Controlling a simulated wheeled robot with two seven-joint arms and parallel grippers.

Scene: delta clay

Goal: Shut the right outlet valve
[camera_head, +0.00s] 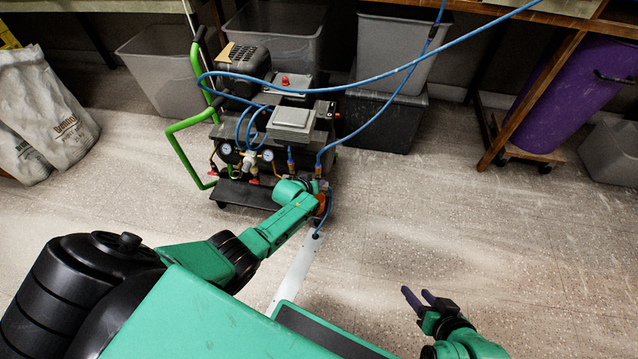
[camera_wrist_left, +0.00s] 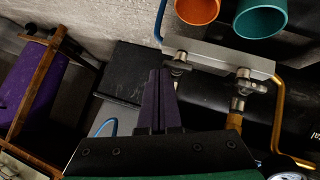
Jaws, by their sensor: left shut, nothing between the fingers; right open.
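The compressor (camera_head: 290,125) stands on a cart with gauges and hose fittings on its front. Two small metal valves show in the left wrist view: one (camera_wrist_left: 179,66) nearer my fingers, the other (camera_wrist_left: 243,86) further right. The nearer one seems to be the right outlet valve, as that view looks turned round. My left gripper (camera_wrist_left: 160,72) is shut and empty, its fingertips just beside that valve; I cannot tell whether they touch. In the head view my left wrist hides the left fingers. My right gripper (camera_head: 418,298) is open and empty over the floor, far from the compressor.
Blue hoses (camera_head: 400,66) loop over the compressor and to its front. A green handle frame (camera_head: 178,150) is at its left. Grey bins (camera_head: 160,75) stand behind, sacks (camera_head: 45,110) at left, a purple drum (camera_head: 570,90) at right.

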